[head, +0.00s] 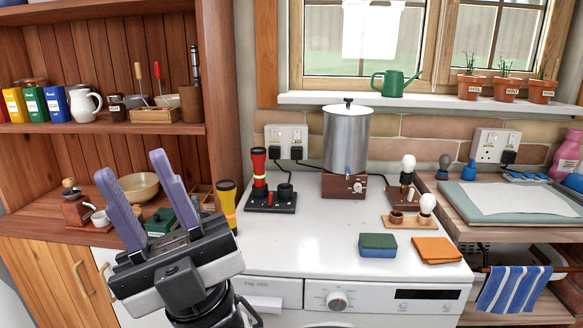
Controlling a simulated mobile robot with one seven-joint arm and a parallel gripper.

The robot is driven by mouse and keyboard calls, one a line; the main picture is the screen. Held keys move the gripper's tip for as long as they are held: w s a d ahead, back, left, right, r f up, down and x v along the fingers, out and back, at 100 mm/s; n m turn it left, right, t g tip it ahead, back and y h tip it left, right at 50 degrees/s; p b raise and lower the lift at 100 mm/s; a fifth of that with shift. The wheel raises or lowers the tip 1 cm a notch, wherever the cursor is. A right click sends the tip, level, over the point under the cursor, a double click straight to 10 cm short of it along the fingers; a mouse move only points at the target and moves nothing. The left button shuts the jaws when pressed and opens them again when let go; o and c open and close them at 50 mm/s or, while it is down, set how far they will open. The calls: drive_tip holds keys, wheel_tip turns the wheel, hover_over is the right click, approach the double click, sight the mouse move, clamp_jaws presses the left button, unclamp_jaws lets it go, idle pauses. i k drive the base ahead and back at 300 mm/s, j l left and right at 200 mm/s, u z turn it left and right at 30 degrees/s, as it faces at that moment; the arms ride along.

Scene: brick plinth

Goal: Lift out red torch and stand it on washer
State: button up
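The red torch (259,168), red and black with a pale band, stands upright in a black two-place holder (270,205) on the white washer (310,257). The holder's right place looks empty. My gripper (130,165) is at the left, in front of the wooden shelving, with its two purple fingers apart and nothing between them. It is left of the red torch and nearer the camera, not touching it. A yellow and black torch (227,200) stands at the washer's left edge, its lower part close behind my gripper.
A metal urn (347,140) on a brown base stands right of the holder. Bulbs on stands, a green and blue sponge (378,244) and an orange cloth (436,250) are on the washer's right side. The washer top in front of the holder is clear.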

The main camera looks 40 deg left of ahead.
sight(257, 154)
drive_tip(key=k+j+u, duration=0.15)
drive_tip(key=j, duration=0.5)
drive_tip(key=j+u, duration=0.15)
drive_tip(key=j, duration=0.5)
drive_tip(key=i+j+u, duration=0.1)
drive_tip(key=j, duration=0.25)
drive_tip(key=i+j, duration=0.35)
drive_tip(key=i, duration=0.55)
drive_tip(key=k+u, duration=0.05)
